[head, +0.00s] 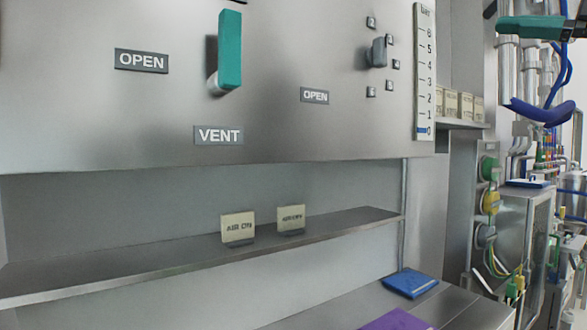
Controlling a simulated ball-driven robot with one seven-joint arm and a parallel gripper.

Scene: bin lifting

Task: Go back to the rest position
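No part that I can clearly tell as my gripper shows in the head view, and no held object can be seen. At the top right edge, a teal and black bar (530,28) lies across the pipes. A thick blue curved piece (541,113) hangs below it. I cannot tell what either belongs to.
A steel panel (270,110) carries a teal lever (229,50) and a gauge (424,75). Below it, a shelf (130,272) holds two small labelled cards. A blue item (411,283) and a purple item (396,320) lie on the counter. Pipes and cables crowd the right.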

